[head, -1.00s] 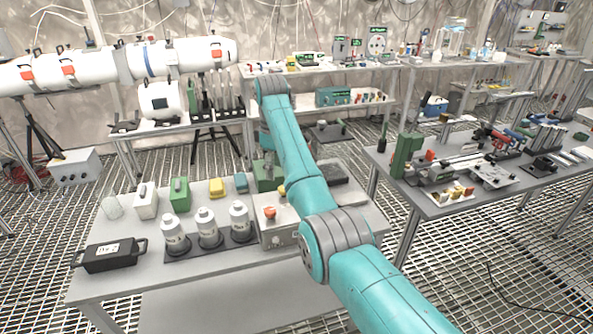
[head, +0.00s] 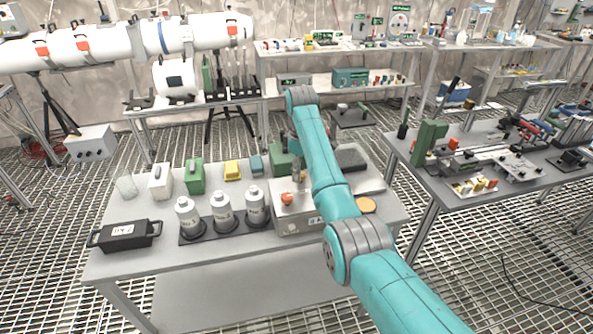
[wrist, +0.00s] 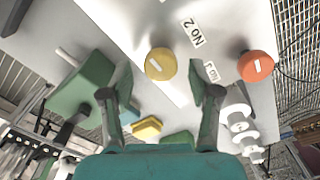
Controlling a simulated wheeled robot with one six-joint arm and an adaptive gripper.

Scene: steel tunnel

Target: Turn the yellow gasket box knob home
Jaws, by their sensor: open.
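The yellow knob (wrist: 160,64) is round with a pale raised bar on its face. It sits on a light grey box (head: 300,222), which also carries an orange-red knob (head: 287,198); that one shows at right in the wrist view (wrist: 256,67). My gripper (wrist: 160,76) is open and empty, its two dark green fingers apart on either side of the yellow knob in the picture. I cannot tell how far the fingertips are from the box. In the head view my gripper (head: 298,170) hangs over the back of the box, largely hiding the yellow knob.
White bottles (head: 222,211) on a dark tray stand left of the box. A green block (head: 283,159) stands behind it, a yellow block (head: 232,171) behind the bottles. A tan disc (head: 366,205) lies right of the box. A black case (head: 124,235) is at the front left.

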